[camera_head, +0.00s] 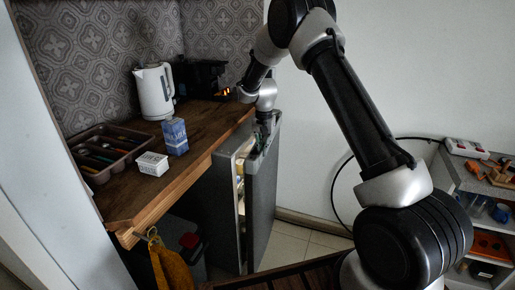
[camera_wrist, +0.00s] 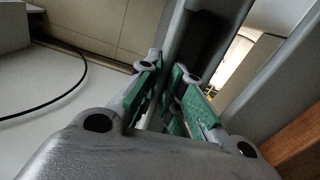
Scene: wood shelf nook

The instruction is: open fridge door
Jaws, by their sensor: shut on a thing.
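The grey fridge (camera_head: 226,205) stands under the end of the wooden counter. Its grey door (camera_head: 262,200) is partly open, with a narrow gap showing a pale, lit inside. My gripper (camera_head: 263,135) is at the top of the door and shut on its edge. In the wrist view the green-padded fingers of my gripper (camera_wrist: 168,98) are on either side of the door's edge (camera_wrist: 198,40). The bright gap (camera_wrist: 236,58) shows to the right of the door there. The exact contact is partly hidden by the fingers.
The wooden counter (camera_head: 188,128) holds a white kettle (camera_head: 154,91), a cutlery tray (camera_head: 92,163), a blue-white carton (camera_head: 175,137) and a small white box (camera_head: 152,164). A shelf unit (camera_head: 452,172) stands at right. Tiled floor (camera_head: 300,243) is clear beside the door.

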